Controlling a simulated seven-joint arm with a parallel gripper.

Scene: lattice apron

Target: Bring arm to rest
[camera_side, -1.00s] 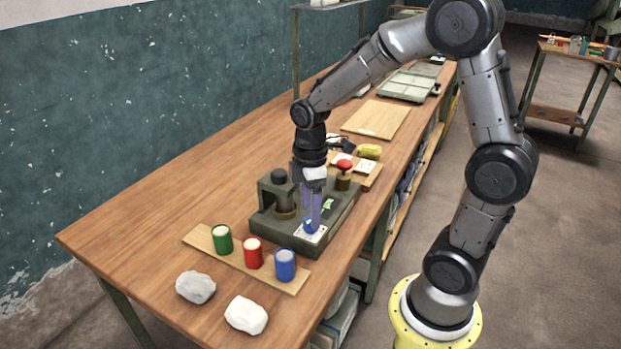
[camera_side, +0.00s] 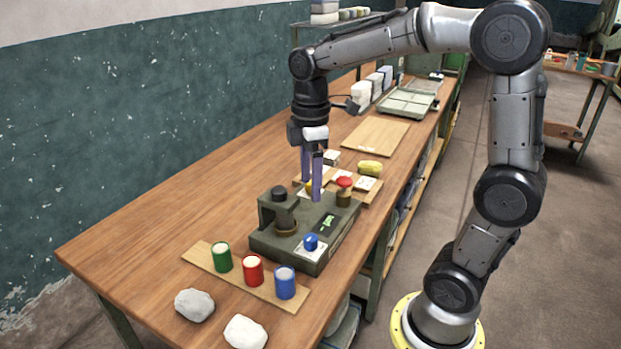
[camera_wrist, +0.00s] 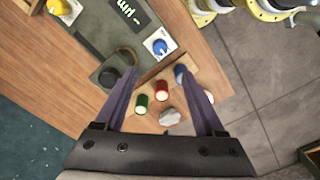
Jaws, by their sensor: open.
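My gripper (camera_side: 312,176) is open and empty, raised above the back of the dark green fixture (camera_side: 262,245) on the wooden bench. In the wrist view its two purple fingers (camera_wrist: 160,90) are spread wide with nothing between them but the bench scene below. A small blue knobbed piece (camera_side: 311,242) sits on a white pad at the front right of the fixture; it also shows in the wrist view (camera_wrist: 160,47). The gripper is clear of it.
Green (camera_side: 221,258), red (camera_side: 252,271) and blue (camera_side: 285,283) cups stand on a wooden strip at the front. Two pale stones (camera_side: 194,305) lie near the bench's front edge. A yellow lump (camera_side: 370,168) and a flat board (camera_side: 376,138) lie farther back. The bench's left side is clear.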

